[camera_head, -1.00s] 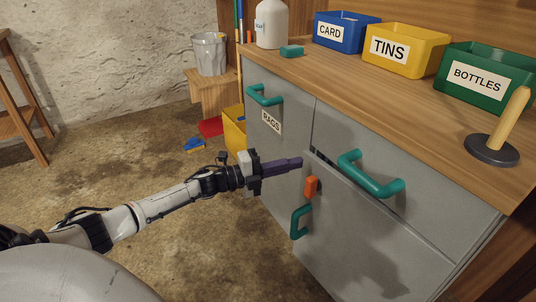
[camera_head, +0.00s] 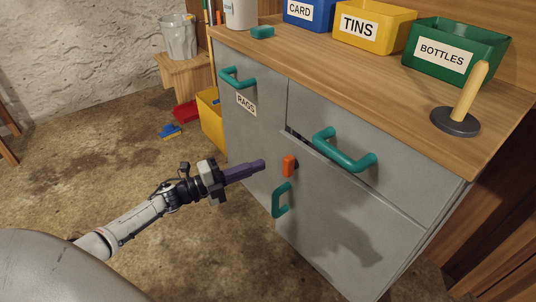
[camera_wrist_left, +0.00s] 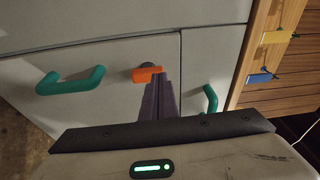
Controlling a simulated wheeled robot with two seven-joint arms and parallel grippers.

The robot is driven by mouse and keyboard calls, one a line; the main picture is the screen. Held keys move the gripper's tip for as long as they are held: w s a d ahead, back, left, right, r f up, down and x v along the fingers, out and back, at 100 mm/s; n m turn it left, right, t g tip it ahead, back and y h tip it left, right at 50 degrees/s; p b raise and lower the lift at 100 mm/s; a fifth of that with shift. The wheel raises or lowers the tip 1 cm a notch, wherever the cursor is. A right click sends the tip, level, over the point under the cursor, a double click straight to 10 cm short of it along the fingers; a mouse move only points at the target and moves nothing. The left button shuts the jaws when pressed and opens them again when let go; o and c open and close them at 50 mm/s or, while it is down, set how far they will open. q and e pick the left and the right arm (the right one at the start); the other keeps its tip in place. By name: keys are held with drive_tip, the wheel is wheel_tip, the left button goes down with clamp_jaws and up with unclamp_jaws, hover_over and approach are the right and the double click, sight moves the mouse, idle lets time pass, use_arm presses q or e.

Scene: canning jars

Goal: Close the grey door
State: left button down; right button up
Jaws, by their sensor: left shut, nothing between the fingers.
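The grey door (camera_head: 330,200) is the lower right front of the cabinet. It has a green handle (camera_head: 281,199) and an orange latch (camera_head: 289,166) near its left edge. A narrow dark gap shows along its top edge, so it looks slightly ajar. My left gripper (camera_head: 262,164) is shut and empty, its purple fingers pointing right, just left of the latch in the head view. In the left wrist view the fingers (camera_wrist_left: 158,98) reach close to the orange latch (camera_wrist_left: 147,74); contact cannot be told. My right gripper is not in view.
A drawer with a green handle (camera_head: 344,151) is above the door. A panel labelled RAGS (camera_head: 246,102) is to the left. A yellow container (camera_head: 210,118) stands by the cabinet's left side.

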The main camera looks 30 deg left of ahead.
use_arm(q)
drive_tip(key=s+d+n+t+y+p, duration=0.1)
drive_tip(key=s+d+y+p, duration=0.1)
drive_tip(key=s, duration=0.4)
drive_tip(key=n+y, duration=0.1)
drive_tip(key=y, duration=0.1)
approach(284, 160)
drive_tip(key=b+x, duration=0.2)
drive_tip(key=x, duration=0.4)
drive_tip(key=shift+w+d+b, duration=0.15)
drive_tip(key=shift+w+b, duration=0.05)
drive_tip(key=shift+b, duration=0.2)
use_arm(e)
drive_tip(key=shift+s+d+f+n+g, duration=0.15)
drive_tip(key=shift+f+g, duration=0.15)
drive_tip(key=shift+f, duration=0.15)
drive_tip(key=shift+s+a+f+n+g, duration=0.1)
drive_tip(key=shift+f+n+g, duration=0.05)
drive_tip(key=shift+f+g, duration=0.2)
